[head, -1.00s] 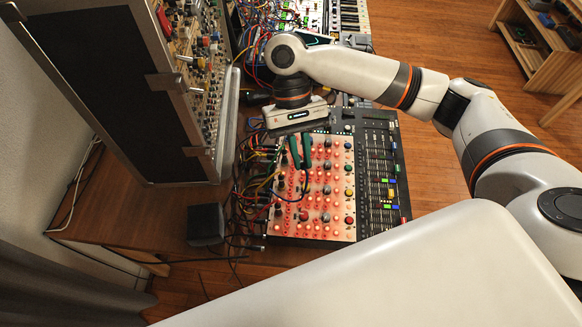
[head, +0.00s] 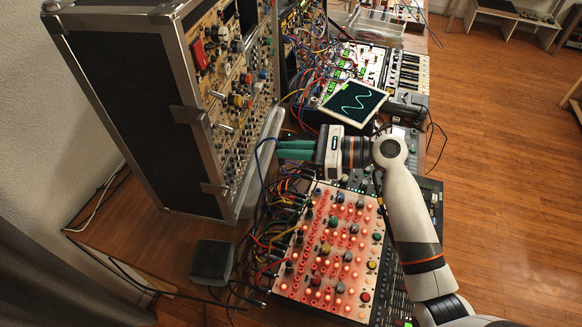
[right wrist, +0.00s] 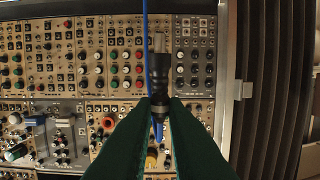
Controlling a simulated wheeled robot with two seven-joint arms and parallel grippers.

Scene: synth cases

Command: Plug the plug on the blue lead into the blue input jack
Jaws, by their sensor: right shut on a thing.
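My right gripper (head: 279,150) has long green fingers and points left towards the panel of the upright case in the head view. In the right wrist view the gripper (right wrist: 159,104) is shut on a black plug (right wrist: 158,84). The plug has a pale metal end towards the top of that view. The blue lead (right wrist: 147,45) runs vertically beside the plug, and some blue shows between the fingers. In the head view the blue lead (head: 262,152) loops left of the fingertips. I cannot make out which socket is the blue input jack. My left gripper is not in view.
The upright synth case (head: 120,115) has a panel (head: 235,110) crowded with knobs and sockets. A red-lit panel (head: 335,250) with tangled leads lies below my gripper. A small tilted screen (head: 353,103) stands just behind it. A dark box (head: 211,261) sits at the front left.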

